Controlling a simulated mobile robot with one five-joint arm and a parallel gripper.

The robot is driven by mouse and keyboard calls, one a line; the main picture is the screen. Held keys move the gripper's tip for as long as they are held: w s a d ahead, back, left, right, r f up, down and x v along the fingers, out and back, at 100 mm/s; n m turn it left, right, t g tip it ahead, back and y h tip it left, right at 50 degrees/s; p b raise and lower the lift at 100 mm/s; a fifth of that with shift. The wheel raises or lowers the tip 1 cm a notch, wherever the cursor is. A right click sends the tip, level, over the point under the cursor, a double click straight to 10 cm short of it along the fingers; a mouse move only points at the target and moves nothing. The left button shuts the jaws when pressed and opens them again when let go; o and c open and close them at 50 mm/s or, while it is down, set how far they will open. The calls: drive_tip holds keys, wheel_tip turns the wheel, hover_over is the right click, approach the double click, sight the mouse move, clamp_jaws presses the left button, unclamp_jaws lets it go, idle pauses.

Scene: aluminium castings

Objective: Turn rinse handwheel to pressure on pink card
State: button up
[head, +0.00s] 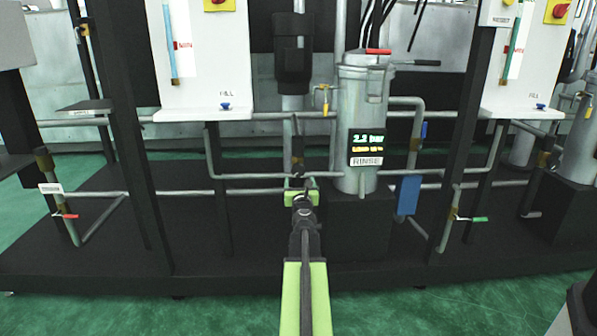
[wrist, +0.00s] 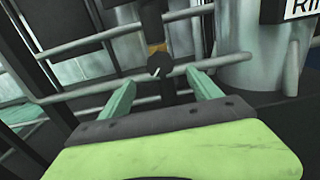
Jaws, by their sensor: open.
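The rinse tank (head: 362,105) is a grey cylinder labelled RINSE. Its small display (head: 367,141) shows a green line that looks like 2.2 bar and a yellow line too small to read. A small round black handwheel (wrist: 159,66) with a pale mark sits on a brass-collared valve in the wrist view. In the head view my gripper (head: 300,186) covers that spot, left of the tank's base. In the wrist view my gripper (wrist: 163,83) is open, its two green fingers either side of the handwheel and apparently short of it. I see no pink card.
Grey pipes (head: 255,177) run across the front of the rig near my gripper. A blue plate (head: 408,195) hangs right of the tank. Red-handled (head: 66,215) and green-handled (head: 473,219) valves stand farther out. The green floor in front is clear.

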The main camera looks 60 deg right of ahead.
sight(298, 171)
drive_tip(key=x, duration=1)
drive_tip(key=shift+w+d, duration=0.25)
